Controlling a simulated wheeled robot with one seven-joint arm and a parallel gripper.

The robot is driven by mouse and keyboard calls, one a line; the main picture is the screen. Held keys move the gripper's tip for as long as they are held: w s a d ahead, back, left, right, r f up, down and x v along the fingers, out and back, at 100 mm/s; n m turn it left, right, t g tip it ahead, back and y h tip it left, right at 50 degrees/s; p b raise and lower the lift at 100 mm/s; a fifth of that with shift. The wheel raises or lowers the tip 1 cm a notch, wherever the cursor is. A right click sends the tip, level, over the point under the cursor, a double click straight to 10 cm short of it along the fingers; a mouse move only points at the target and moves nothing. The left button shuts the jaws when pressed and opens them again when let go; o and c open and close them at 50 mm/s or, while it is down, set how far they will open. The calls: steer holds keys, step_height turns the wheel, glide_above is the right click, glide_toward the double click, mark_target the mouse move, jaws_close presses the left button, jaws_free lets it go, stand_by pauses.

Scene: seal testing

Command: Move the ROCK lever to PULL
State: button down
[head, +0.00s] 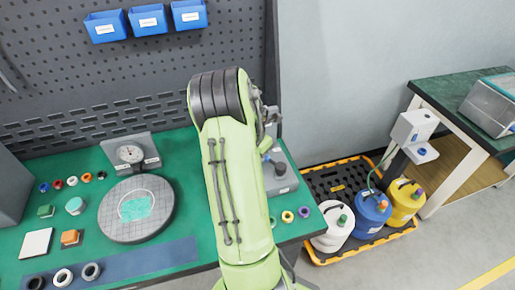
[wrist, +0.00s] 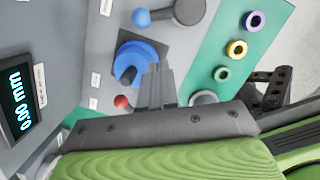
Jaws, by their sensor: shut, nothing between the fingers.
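In the wrist view, a grey panel carries a dark round hub (wrist: 190,11) with a short arm ending in a blue ball (wrist: 141,18). The labels are too small to read, so I cannot tell which is the ROCK lever or where PULL is. My gripper (wrist: 164,72) is shut and empty, its fingers over the panel just right of the blue dial; contact cannot be told. In the head view my arm hides most of the grey unit (head: 281,182).
A digital display (wrist: 21,98) reading 0.00 mm is at left in the wrist view. Coloured rings (wrist: 237,49) lie on the green bench. In the head view, a round grey plate (head: 110,225) and gauge (head: 130,154) stand left; a yellow-edged tray (head: 320,182) with containers is right.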

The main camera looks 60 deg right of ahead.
step_height(320, 180, down, 2)
steer(key=shift+s+d+f, duration=0.1)
steer(key=shift+d+f, duration=0.05)
steer(key=d, duration=0.1)
steer(key=d+f, duration=0.1)
steer(key=shift+s+d, duration=0.3)
steer(key=shift+s, duration=0.05)
steer(key=shift+s+d+f, duration=0.1)
steer(key=shift+d+f, duration=0.1)
steer(key=shift+d, duration=0.25)
